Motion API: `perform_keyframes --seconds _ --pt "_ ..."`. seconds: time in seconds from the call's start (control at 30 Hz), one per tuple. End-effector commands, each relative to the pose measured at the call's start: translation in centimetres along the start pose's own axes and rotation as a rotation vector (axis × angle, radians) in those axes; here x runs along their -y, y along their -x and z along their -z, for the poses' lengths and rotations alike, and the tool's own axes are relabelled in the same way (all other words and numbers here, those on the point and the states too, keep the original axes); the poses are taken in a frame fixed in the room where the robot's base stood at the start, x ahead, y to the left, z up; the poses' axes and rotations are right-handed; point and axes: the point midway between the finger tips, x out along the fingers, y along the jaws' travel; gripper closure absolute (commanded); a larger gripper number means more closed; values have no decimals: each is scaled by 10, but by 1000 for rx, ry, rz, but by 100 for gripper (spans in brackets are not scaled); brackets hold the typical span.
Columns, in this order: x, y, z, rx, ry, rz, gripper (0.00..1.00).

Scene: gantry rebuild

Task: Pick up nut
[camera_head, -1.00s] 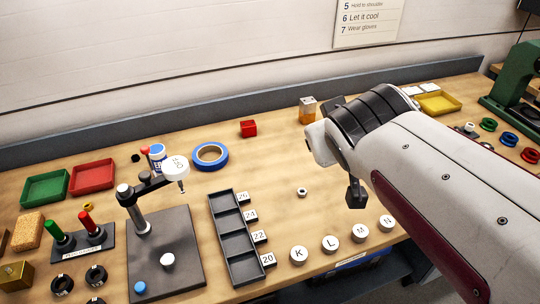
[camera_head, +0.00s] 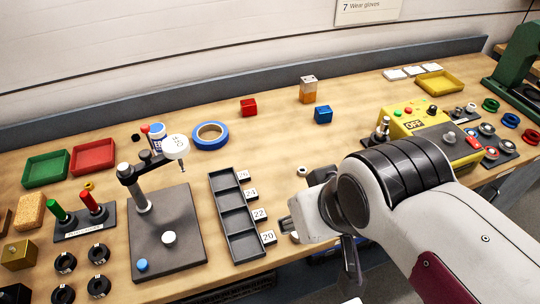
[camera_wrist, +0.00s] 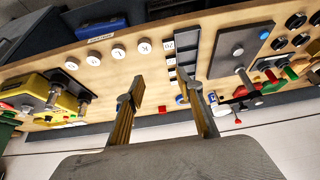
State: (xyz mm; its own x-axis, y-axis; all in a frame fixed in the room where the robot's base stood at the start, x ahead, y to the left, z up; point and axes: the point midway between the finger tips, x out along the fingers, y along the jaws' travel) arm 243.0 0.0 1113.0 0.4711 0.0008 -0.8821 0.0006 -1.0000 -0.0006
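A small pale metal nut (camera_head: 302,171) lies flat on the wooden bench in the head view, right of the dark compartment tray (camera_head: 224,203). It sits just beyond my wrist, which is above the front part of the bench and apart from the nut. In the wrist view my gripper (camera_wrist: 165,100) shows two fingers spread wide with nothing between them. I cannot make out the nut in the wrist view; a finger may hide it. In the head view my fingertips are hard to tell from the wrist.
Lettered white discs (camera_wrist: 118,50) line the front edge, mostly hidden by my arm in the head view. A stand with a grey base (camera_head: 165,245) is at left. Red (camera_head: 249,107) and blue (camera_head: 323,114) blocks lie behind. A yellow OFF box (camera_head: 418,120) is at right.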

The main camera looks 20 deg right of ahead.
Motion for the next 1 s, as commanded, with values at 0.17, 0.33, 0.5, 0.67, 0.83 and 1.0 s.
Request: perform_keyframes --seconds 0.17,0.33,0.5,0.67,0.83,1.0 --pt "0 0 0 -1 0 -1 63" --pt "1 0 4 -1 4 2 63" --pt "7 1 19 -3 23 13 63" --pt "18 1 46 -8 59 34 63" --pt "38 -1 83 -14 105 62 63" --pt "61 -6 118 -23 152 91 63"
